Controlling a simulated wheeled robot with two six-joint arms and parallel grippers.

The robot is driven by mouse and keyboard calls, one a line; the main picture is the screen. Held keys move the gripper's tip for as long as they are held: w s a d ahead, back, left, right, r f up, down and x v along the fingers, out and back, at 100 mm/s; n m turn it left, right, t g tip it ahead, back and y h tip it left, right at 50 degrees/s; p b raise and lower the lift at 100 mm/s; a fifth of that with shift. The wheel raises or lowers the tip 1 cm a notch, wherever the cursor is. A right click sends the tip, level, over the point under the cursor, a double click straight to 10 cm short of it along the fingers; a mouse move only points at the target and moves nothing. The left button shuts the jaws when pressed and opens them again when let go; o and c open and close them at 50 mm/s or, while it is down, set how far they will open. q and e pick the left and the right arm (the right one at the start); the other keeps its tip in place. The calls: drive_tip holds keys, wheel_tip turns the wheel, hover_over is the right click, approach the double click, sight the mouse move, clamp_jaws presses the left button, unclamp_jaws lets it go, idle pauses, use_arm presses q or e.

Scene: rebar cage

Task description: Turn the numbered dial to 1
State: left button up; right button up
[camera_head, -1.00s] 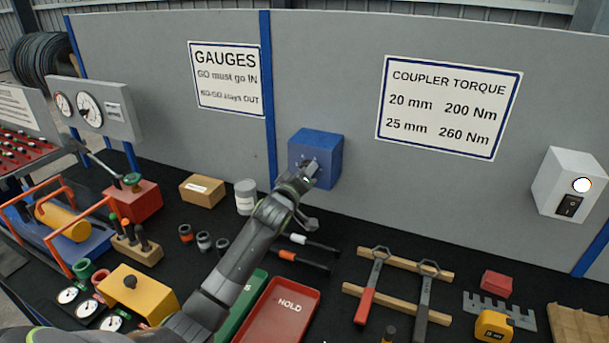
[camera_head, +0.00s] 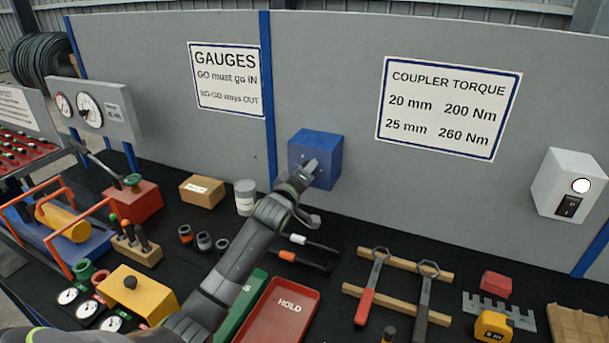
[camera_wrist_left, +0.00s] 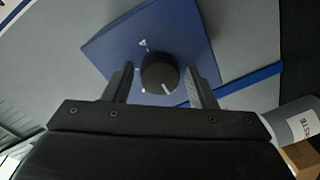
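The blue box (camera_head: 326,154) is fixed to the grey panel, and it fills the upper middle of the left wrist view (camera_wrist_left: 185,32). Its dial is a round black knob (camera_wrist_left: 159,73) with a white pointer line toward the lower right of that view. Small white marks beside the knob are too small to read surely. My left gripper (camera_wrist_left: 161,86) is open, with one finger on each side of the knob and visible gaps between. In the head view my left gripper (camera_head: 309,170) is in front of the box and hides the knob. My right gripper is not in view.
A grey canister (camera_head: 245,197) and a cardboard box (camera_head: 201,191) stand below left of the blue box. A red tray (camera_head: 279,312), marker-like tools and wrenches (camera_head: 369,287) lie on the black bench. A white switch box (camera_head: 570,185) is at the right. The panel around the blue box is clear.

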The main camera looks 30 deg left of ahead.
use_arm(q)
drive_tip(key=shift+o, duration=0.7)
drive_tip(key=shift+s, duration=0.15)
drive_tip(key=s+d+r+b, duration=0.1)
drive_tip(key=s+b, duration=0.2)
drive_tip(key=s, duration=1.4)
drive_tip(key=shift+d, duration=0.25)
